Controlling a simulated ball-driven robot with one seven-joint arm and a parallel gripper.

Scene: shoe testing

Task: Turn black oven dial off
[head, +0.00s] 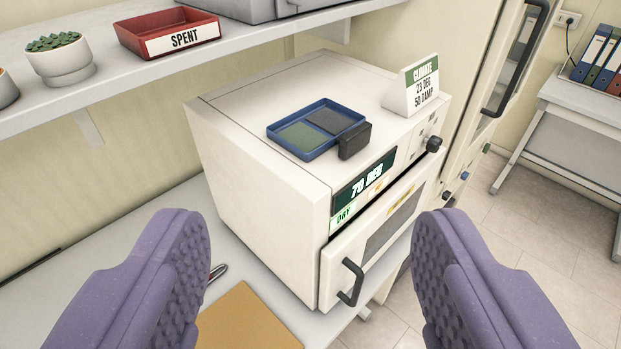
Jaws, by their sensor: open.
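The white oven (262,200) stands on a bench in the middle of the head view, its front turned to the right. The black oven dial (433,144) sits at the upper right of that front; which way it points is too small to tell. A display (363,186) on the front reads 70 DEG, with a DRY label below it. The oven door has a black handle (351,282) and looks closed. My gripper (317,255), with purple textured fingers, is wide open and empty. It is in front of the oven, apart from the dial.
A blue tray (272,136) with dark and green pads, a black block (354,141) and a CLIMATE sign (416,88) are on the oven top. A shelf above holds a red SPENT tray (130,38) and a potted plant (58,60). A tan board (247,322) lies on the bench. Open floor lies right.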

